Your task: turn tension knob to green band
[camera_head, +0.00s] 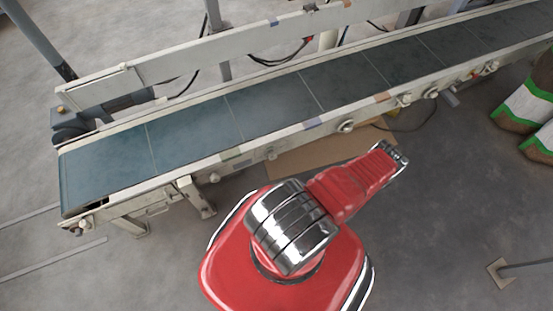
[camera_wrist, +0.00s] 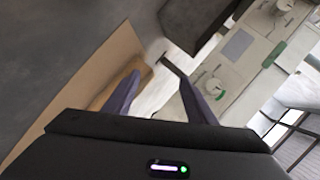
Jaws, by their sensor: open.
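The conveyor (camera_head: 215,125) runs across the head view, with round knob-like fittings along its near side rail. One fitting (camera_head: 346,126) is near the middle, and another (camera_head: 215,178) is towards the left end. I cannot tell which is the tension knob. No knob shows clearly between the fingers.
A flat brown board (camera_head: 290,160) lies on the floor below the conveyor and partly behind my arm. Green and white sacks (camera_head: 530,105) stand at the right. A post with a square foot (camera_head: 500,272) is at lower right. Grey floor between is clear.

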